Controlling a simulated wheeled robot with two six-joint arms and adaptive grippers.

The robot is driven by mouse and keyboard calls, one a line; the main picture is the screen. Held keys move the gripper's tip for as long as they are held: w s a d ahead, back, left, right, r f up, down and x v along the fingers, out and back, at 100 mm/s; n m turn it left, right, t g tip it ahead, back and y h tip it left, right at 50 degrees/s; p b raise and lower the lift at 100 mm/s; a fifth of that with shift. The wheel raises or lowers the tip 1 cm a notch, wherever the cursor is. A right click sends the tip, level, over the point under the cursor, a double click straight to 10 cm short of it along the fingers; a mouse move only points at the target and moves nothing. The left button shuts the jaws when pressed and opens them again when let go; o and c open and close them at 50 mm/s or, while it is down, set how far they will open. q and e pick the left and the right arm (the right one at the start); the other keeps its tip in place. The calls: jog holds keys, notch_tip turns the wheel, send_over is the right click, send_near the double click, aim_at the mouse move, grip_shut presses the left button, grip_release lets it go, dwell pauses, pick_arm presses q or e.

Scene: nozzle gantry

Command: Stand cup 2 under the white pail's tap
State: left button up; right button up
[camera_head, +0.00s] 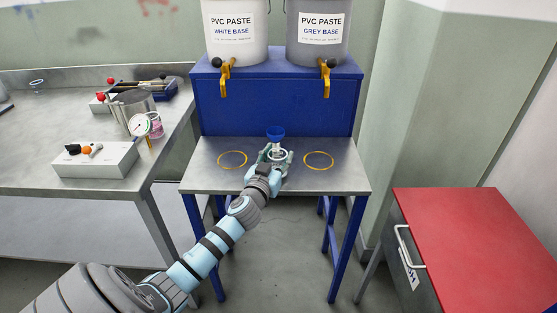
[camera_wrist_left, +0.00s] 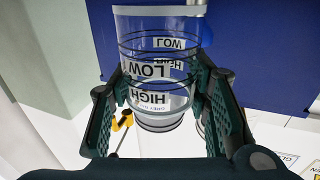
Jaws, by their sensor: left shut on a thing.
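My left gripper (camera_head: 275,153) is over the steel stand top, between the two yellow rings. In the left wrist view its fingers (camera_wrist_left: 160,100) are shut around a clear cup (camera_wrist_left: 150,55) with LOW and HIGH labels. I cannot read a cup number. A blue, funnel-like top (camera_head: 276,133) shows just beyond the gripper; I cannot tell if it is part of the held cup. The white pail (camera_head: 235,35) stands at the back left of the blue shelf, its yellow tap (camera_head: 225,78) above the left ring (camera_head: 232,159). My right gripper is not in view.
The grey pail (camera_head: 318,38) has its own tap (camera_head: 325,78) above the right ring (camera_head: 318,160). The blue shelf (camera_head: 275,105) backs the stand top (camera_head: 340,182). A bench at left holds a metal pot (camera_head: 130,108) and a control box (camera_head: 95,160). A red cabinet (camera_head: 480,235) stands at right.

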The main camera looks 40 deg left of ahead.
pick_arm(q)
notch_tip(320, 180, up, 18)
jog(key=p, duration=0.7)
jog(key=d+r+m+t+h, duration=0.1)
jog(key=d+r+m+h, duration=0.25)
jog(key=d+r, duration=0.2)
jog(key=s+d+f+m+g+h+p, duration=0.2)
jog(key=s+d+m+h, duration=0.3)
jog(key=s+d+h, duration=0.7)
jog(key=s+d+f+m, duration=0.1)
jog(key=s+d+f, duration=0.4)
jog(key=s, duration=0.3)
jog(key=shift+s+d+f+y+p, duration=0.2)
jog(key=shift+d+f+y+p, duration=0.25)
jog(key=shift+d, duration=0.35)
jog(key=shift+w, duration=0.1)
